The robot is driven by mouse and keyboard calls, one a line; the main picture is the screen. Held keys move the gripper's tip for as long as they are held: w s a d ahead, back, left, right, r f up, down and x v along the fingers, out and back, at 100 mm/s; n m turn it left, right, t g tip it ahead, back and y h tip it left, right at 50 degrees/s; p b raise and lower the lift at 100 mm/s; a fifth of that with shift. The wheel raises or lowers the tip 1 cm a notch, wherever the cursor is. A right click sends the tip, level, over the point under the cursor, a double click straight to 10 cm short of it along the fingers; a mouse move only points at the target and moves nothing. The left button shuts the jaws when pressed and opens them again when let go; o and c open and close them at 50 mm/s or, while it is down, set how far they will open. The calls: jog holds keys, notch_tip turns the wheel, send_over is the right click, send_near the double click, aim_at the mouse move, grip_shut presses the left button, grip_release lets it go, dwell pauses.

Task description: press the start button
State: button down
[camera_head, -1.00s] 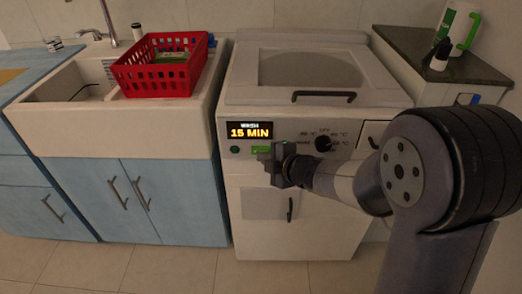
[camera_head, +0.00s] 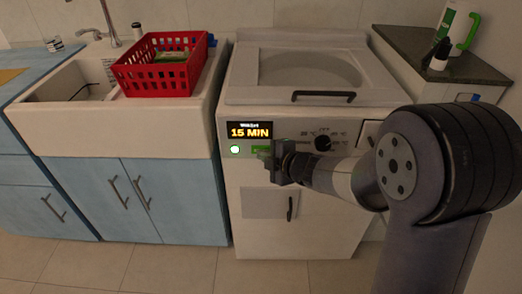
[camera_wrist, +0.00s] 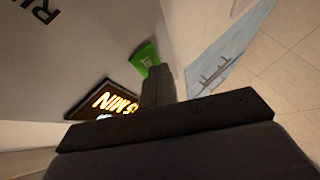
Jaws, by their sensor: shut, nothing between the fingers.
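The washing machine (camera_head: 262,206) has a front panel with a lit display (camera_head: 250,131) reading 15 MIN. A green rectangular start button (camera_head: 260,149) sits below the display; it also shows in the wrist view (camera_wrist: 144,57). A round light (camera_head: 235,149) left of it glows bright white-green. My gripper (camera_head: 267,157) is shut and empty, with its tip at the right side of the green button, partly covering it. In the wrist view my shut fingers (camera_wrist: 158,80) end close beside the button. I cannot tell whether they touch it.
A black dial (camera_head: 323,144) is on the panel right of my gripper. A lid handle (camera_head: 323,96) sits above. A red basket (camera_head: 152,83) stands by the sink on the left. A dark counter (camera_head: 470,68) with bottles is at the right.

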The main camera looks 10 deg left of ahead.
jog(key=shift+s, duration=0.15)
jog(key=shift+s+d+b, duration=0.2)
jog(key=shift+s+b, duration=0.1)
jog(key=shift+s, duration=0.3)
jog(key=shift+s, duration=0.1)
jog(key=s, duration=0.2)
jog(key=s+d+b, duration=0.1)
jog(key=s, duration=0.1)
jog(key=shift+s, duration=0.35)
dwell(0.6)
jog(key=s, duration=0.2)
jog(key=s+d+b, duration=0.1)
jog(key=shift+s, duration=0.35)
dwell(0.3)
